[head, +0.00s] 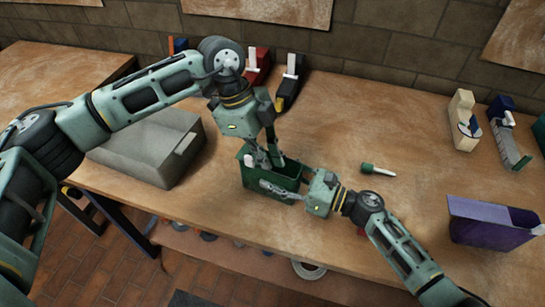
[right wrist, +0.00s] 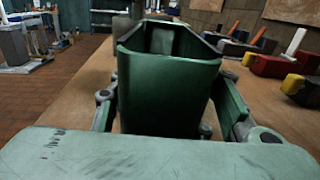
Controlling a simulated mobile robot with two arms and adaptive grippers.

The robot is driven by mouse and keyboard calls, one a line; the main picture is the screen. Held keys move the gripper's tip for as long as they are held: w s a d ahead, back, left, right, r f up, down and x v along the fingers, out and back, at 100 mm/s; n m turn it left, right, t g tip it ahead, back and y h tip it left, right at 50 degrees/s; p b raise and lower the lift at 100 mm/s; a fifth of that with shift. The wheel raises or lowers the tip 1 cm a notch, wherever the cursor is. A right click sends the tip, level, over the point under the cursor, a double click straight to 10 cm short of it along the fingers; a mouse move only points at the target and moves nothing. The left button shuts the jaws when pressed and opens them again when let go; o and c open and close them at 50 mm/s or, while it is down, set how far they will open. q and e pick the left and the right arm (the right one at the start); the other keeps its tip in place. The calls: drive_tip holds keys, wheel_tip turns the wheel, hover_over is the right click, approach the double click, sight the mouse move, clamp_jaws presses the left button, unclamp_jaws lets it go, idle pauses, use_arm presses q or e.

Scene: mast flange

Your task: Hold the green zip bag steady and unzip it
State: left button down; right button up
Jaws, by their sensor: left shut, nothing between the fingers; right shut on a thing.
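The green zip bag (head: 287,181) stands upright on the wooden workbench. Its top gapes open in the right wrist view (right wrist: 168,95), where I see into its inside. A small white tab (head: 248,160) sits at the bag's left end. My right gripper (head: 272,188) is shut on the bag, a finger on either side. My left gripper (head: 264,160) points down at the bag's top, close to the tab, shut and empty. Its fingertips partly overlap the bag, so I cannot tell whether they touch it.
A red holder (head: 258,66) and a black holder (head: 290,84) stand behind. The bench between bag and purple box is mostly clear.

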use_arm(q)
drive_tip(key=shift+w+a, duration=0.3)
drive_tip(key=shift+a, duration=0.35)
drive_tip(key=shift+w+a, duration=0.3)
drive_tip(key=shift+a, duration=0.3)
drive_tip(key=s+d, duration=0.2)
drive_tip(key=d, duration=0.2)
drive_tip(key=v, duration=1)
use_arm(e)
drive_tip(key=shift+f, duration=0.1)
use_arm(q)
drive_tip(key=shift+a, duration=0.1)
use_arm(e)
drive_tip(key=o, duration=1.4)
drive_tip(key=shift+c, duration=0.2)
use_arm(q)
drive_tip(key=shift+w, duration=0.1)
